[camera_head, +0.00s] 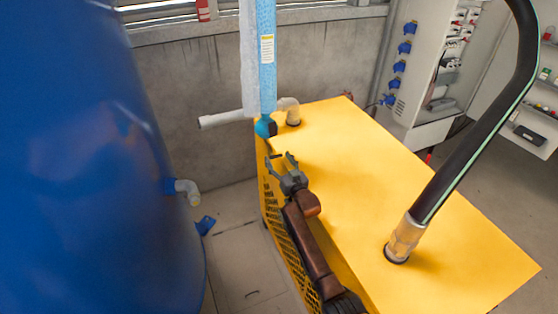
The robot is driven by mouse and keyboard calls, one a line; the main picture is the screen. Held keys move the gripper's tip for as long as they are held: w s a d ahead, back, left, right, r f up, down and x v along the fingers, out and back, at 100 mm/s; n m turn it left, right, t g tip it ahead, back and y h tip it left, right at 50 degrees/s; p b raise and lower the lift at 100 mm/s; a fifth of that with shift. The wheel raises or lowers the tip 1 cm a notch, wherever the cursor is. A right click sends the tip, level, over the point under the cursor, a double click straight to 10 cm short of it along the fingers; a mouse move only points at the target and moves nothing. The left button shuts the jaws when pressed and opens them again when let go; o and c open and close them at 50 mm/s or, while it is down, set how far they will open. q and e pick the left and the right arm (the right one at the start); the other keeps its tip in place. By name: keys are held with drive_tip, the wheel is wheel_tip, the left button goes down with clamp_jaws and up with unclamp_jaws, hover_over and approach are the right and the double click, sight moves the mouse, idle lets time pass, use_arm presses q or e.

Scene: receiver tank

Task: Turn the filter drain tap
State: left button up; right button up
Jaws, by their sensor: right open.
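The light blue filter column (267,62) stands upright beyond the yellow cabinet's left corner. At its lower end is the small teal drain tap (262,128), with a dark part on its right side. How its handle is turned is too small to tell. My right gripper (279,157) is open and empty, a little below the tap in the picture, over the cabinet's left edge. Its fingers point up toward the tap and appear apart from it. My left gripper is not in view.
The yellow cabinet (400,190) fills the middle, with a thick black hose (470,135) rising from its top. A large blue tank (85,170) stands at left. A white pipe (225,118) runs beside the column. Bare floor (245,255) lies between tank and cabinet.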

drive_tip(key=shift+c, duration=0.2)
drive_tip(key=c, duration=1.1)
drive_tip(key=shift+r+n, duration=0.1)
drive_tip(key=shift+n, duration=0.3)
drive_tip(key=o, duration=1.1)
drive_tip(key=shift+o, duration=0.2)
drive_tip(key=shift+s, duration=0.1)
drive_tip(key=v, duration=1.1)
drive_tip(key=shift+s+d, duration=0.15)
drive_tip(key=shift+s, duration=0.25)
